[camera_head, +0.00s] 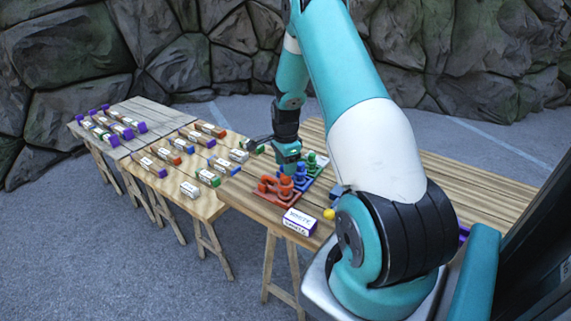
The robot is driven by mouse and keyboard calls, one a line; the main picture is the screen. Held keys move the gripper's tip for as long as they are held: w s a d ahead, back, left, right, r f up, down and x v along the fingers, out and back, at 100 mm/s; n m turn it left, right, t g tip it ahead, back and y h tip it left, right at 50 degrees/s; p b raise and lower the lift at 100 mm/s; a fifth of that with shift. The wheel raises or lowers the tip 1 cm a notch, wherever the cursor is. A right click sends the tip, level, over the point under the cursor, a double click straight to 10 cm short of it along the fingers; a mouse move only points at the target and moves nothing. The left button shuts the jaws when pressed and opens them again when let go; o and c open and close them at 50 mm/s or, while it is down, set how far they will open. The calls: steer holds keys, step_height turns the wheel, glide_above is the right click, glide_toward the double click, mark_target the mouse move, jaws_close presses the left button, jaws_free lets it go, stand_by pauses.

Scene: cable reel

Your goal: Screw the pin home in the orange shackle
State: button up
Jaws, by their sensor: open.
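The orange shackle (268,186) stands on an orange-red base near the left edge of the wooden table, with red-orange parts beside it. I cannot make out its pin or how deep it sits. My gripper (288,168) points down just above and behind the orange set, close to the blue shackle set (301,178). Its jaws are open, but the fingers are small and partly merge with the blue parts. I cannot tell whether they touch anything.
A green set (313,161) stands behind the blue one. A white-and-purple labelled box (299,221) and a yellow piece (329,213) are in front. Lower tables at left hold several labelled blocks (190,189). My arm hides much of the table's middle.

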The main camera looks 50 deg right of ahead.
steer(key=shift+f, duration=0.15)
steer(key=shift+f+b, duration=1.65)
steer(key=shift+f, duration=0.5)
steer(key=shift+c, duration=0.5)
jaws_close()
steer(key=m, duration=0.5)
steer(key=shift+m, duration=0.4)
steer(key=shift+o, duration=0.5)
jaws_free()
steer(key=shift+o, duration=0.2)
